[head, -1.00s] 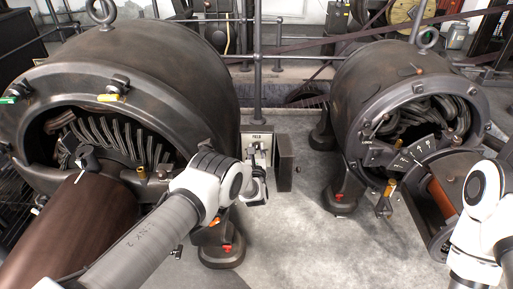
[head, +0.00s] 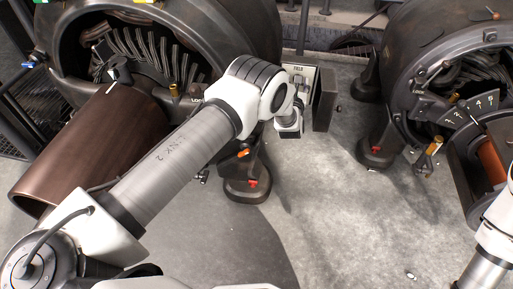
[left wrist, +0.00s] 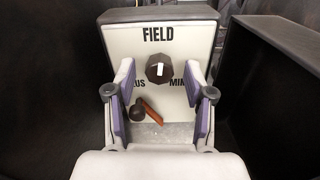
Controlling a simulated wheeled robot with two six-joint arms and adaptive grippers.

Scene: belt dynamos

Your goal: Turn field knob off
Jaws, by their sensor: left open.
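The field knob (left wrist: 159,67) is a dark faceted knob with a white mark, on a pale panel (left wrist: 193,33) lettered FIELD, in the left wrist view. The lettering beside it is partly hidden by my fingers. My left gripper (left wrist: 163,98) is open, its two purple-padded fingers spread to the left and right of the knob, with no visible contact. In the head view the FIELD panel (head: 299,72) stands between the two dynamos, and my left arm hides the knob there. My right gripper is out of view; only part of my right arm shows at the right edge.
A large dynamo (head: 215,25) stands at left and another (head: 420,50) at right. A dark box side (head: 325,98) stands beside the panel. An orange-brown stick (left wrist: 151,112) and a dark round piece (left wrist: 137,112) show below the knob. Grey floor lies open in front.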

